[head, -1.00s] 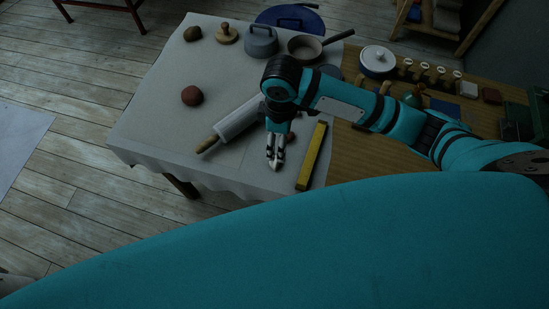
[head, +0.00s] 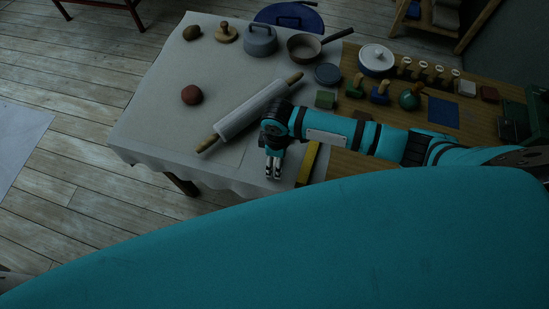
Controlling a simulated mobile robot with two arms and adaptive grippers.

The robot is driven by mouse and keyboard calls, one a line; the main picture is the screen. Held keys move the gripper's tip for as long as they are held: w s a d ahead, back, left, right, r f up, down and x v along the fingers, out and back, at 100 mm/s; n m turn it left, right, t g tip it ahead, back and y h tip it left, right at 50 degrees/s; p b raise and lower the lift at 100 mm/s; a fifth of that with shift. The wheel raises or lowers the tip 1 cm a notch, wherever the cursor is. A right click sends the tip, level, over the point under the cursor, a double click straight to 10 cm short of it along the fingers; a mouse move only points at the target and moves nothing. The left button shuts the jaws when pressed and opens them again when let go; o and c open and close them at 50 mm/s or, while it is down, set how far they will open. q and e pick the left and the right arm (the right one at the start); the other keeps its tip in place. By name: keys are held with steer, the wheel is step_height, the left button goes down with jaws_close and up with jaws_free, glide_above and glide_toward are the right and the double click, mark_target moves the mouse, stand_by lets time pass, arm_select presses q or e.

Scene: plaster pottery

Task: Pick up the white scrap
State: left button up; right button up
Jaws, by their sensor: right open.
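A small pale square (head: 467,88), which looks like the white scrap, lies on the bare wooden part of the table at the right. It is close to a dark blue square (head: 443,112) and a reddish-brown piece (head: 489,94). My right gripper (head: 273,176) is open and points down over the near edge of the cloth-covered part, well to the left of the pale square. Nothing shows between its fingers.
A rolling pin (head: 249,110) lies just behind my right gripper, and a yellow bar (head: 308,163) lies right of it. A white lidded pot (head: 376,61), several stamps and a green round-bodied object (head: 410,98) stand near the pale square. A pan (head: 304,47) is at the back.

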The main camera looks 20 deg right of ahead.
steer(key=shift+c, duration=0.5)
steer(key=c, duration=1.1)
steer(key=shift+c, duration=0.2)
